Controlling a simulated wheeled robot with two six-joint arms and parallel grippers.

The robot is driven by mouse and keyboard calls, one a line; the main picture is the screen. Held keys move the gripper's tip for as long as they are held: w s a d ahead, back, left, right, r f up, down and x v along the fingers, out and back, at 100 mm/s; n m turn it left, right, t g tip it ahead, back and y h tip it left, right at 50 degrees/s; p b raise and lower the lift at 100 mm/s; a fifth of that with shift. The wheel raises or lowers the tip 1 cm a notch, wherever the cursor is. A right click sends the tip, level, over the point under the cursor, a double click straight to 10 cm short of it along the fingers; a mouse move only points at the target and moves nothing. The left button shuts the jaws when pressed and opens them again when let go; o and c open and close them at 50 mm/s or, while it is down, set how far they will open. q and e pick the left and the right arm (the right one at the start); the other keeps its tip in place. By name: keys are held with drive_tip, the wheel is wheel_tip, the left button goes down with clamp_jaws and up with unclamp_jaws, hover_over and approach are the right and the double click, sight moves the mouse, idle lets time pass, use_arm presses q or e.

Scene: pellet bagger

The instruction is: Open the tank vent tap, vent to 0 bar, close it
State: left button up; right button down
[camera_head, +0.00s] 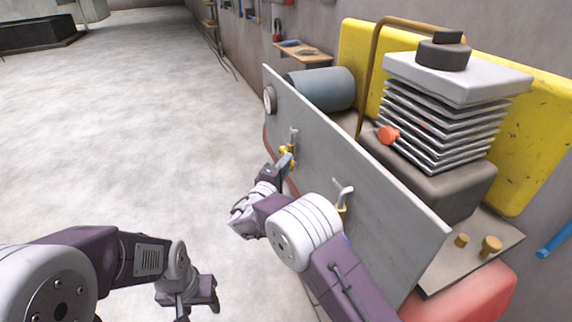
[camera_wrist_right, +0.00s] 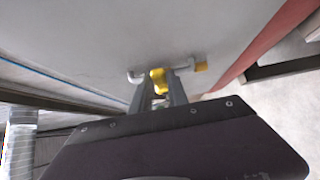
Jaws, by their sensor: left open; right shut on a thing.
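A tap with a yellow part and grey fitting (camera_head: 294,135) sits on the grey panel (camera_head: 350,168) of the compressor. My right gripper (camera_head: 287,157) is at this tap, its fingers closed on the yellow handle. A second tap (camera_head: 344,195) with a yellow part is nearer on the panel. A round white gauge (camera_head: 269,99) is at the panel's far end; its reading is too small to tell. My left gripper (camera_head: 184,305) is open and empty, low over the floor.
Behind the panel stand a grey motor cylinder (camera_head: 322,88), a finned cylinder block (camera_head: 440,115), a brown pipe (camera_head: 375,60) and a yellow guard (camera_head: 535,120). A red tank (camera_head: 470,300) lies below. The floor (camera_head: 140,130) at left is clear.

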sight(284, 151)
idle(0.8)
drive_tip(key=r+n+g+p, duration=0.1)
drive_tip(key=p, duration=0.3)
drive_tip(key=r+n+g+p, duration=0.1)
drive_tip(key=p, duration=0.3)
drive_tip(key=w+r+n+g+y+p, duration=0.1)
drive_tip(key=r+g+p, duration=0.1)
drive_tip(key=p, duration=0.2)
drive_tip(key=shift+a+n+p, duration=0.15)
drive_tip(key=shift+n+p, duration=0.15)
drive_tip(key=shift+w+n+g+p, duration=0.1)
drive_tip(key=shift+n+g+p, duration=0.3)
drive_tip(key=shift+p, duration=0.45)
drive_tip(key=shift+f, duration=0.1)
drive_tip(key=c, duration=1.3)
unclamp_jaws()
drive_tip(key=v, duration=0.9)
